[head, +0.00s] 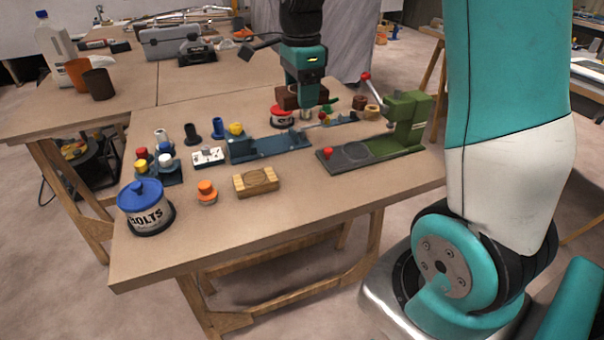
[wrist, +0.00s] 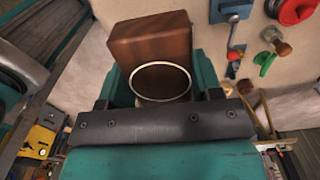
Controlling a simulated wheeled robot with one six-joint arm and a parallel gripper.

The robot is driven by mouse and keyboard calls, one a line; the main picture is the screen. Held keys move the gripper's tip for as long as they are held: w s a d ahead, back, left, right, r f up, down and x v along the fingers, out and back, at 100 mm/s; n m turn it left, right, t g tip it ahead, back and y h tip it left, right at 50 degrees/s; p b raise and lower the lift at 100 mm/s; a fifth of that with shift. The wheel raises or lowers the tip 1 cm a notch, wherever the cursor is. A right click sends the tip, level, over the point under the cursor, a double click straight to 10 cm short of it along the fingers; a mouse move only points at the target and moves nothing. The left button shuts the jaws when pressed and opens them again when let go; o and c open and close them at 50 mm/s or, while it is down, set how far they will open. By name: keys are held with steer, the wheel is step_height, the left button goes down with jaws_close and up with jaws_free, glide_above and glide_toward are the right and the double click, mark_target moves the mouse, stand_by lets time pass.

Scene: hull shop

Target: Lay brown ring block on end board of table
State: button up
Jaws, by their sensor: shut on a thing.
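The brown ring block (wrist: 150,42) is between the teal jaws of my gripper (wrist: 160,85) in the wrist view. It is a dark brown wooden block with a pale-rimmed round opening. In the head view my gripper (head: 305,98) is shut on the block (head: 288,98) above the back part of the table (head: 225,232); the jaws hide part of it. The near end of the table top is bare along its front edge.
A blue-lidded bolts tin (head: 145,208), an orange knob piece (head: 206,193) and a green press (head: 385,138) stand on the table. A red-lidded tin (head: 281,117) is close below my gripper. Clear top lies in front of the wooden board.

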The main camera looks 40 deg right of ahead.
mark_target(301, 175)
step_height(301, 175, down, 19)
steer(key=shift+f+b, duration=0.1)
steer(key=shift+b, duration=0.85)
steer(key=shift+f, duration=0.1)
steer(key=o, duration=1)
steer(key=shift+c, duration=0.2)
step_height(301, 175, up, 12)
steer(key=p, duration=0.1)
steer(key=s+a+r+n+y, duration=0.1)
steer(key=s+a+r+n, duration=0.2)
steer(key=s+a+n, duration=0.35)
steer(key=s+a+r+n+y, duration=0.1)
steer(key=s+a+r+n, duration=0.2)
steer(key=a+n, duration=0.55)
steer(key=s+a+r+n+y, duration=0.2)
steer(key=s+a+n, duration=0.5)
steer(key=s+n, duration=0.5)
steer(key=shift+s+a+n, duration=0.2)
steer(key=shift+s+n, duration=0.2)
steer(key=shift+n, duration=0.3)
